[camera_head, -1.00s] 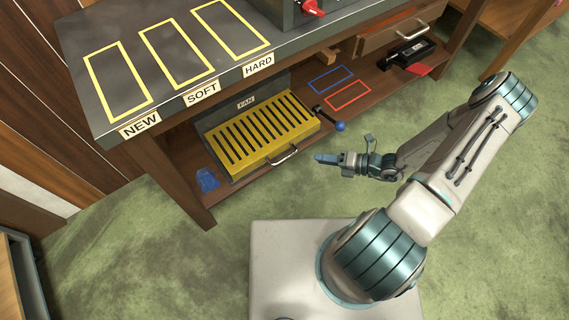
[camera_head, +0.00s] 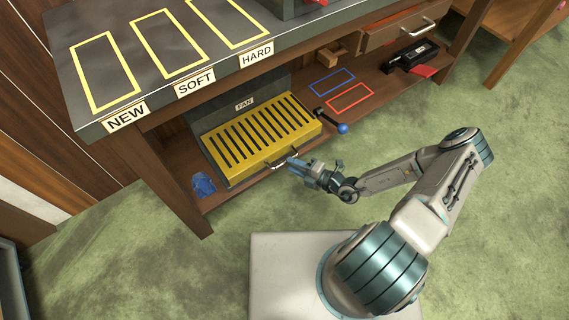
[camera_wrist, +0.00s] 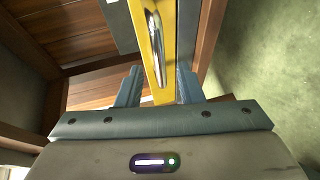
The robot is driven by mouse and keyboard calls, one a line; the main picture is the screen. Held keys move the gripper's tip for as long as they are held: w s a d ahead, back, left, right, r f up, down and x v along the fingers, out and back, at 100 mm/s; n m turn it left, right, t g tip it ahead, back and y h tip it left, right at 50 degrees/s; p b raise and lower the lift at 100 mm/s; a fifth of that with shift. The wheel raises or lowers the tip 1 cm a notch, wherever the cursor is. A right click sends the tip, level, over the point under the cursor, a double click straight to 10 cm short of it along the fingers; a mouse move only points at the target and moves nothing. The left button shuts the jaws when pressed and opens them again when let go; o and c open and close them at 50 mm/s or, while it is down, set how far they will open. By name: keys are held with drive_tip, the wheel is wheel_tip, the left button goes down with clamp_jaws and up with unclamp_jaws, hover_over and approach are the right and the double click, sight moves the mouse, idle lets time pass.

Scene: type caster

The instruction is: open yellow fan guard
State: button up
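The yellow fan guard (camera_head: 262,136) is a slotted cover on the lower shelf of the bench, under a FAN label. It looks shut. Its metal bar handle (camera_head: 284,161) is on the front edge. My gripper (camera_head: 293,164) is at the right end of that handle in the head view. In the wrist view the handle (camera_wrist: 155,50) runs up and down, its near end between the two fingers of my gripper (camera_wrist: 158,88). The fingers are apart, with gaps beside the handle.
A lever with a blue ball knob (camera_head: 342,128) sticks out just right of the guard. A blue cloth-like item (camera_head: 203,184) lies to its left. Blue and red outlines (camera_head: 349,98) mark bare shelf farther right. The bench top (camera_head: 95,50) overhangs the shelf.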

drive_tip(key=shift+b+x, duration=0.35)
drive_tip(key=shift+x, duration=1.75)
clamp_jaws()
drive_tip(key=shift+r, duration=0.15)
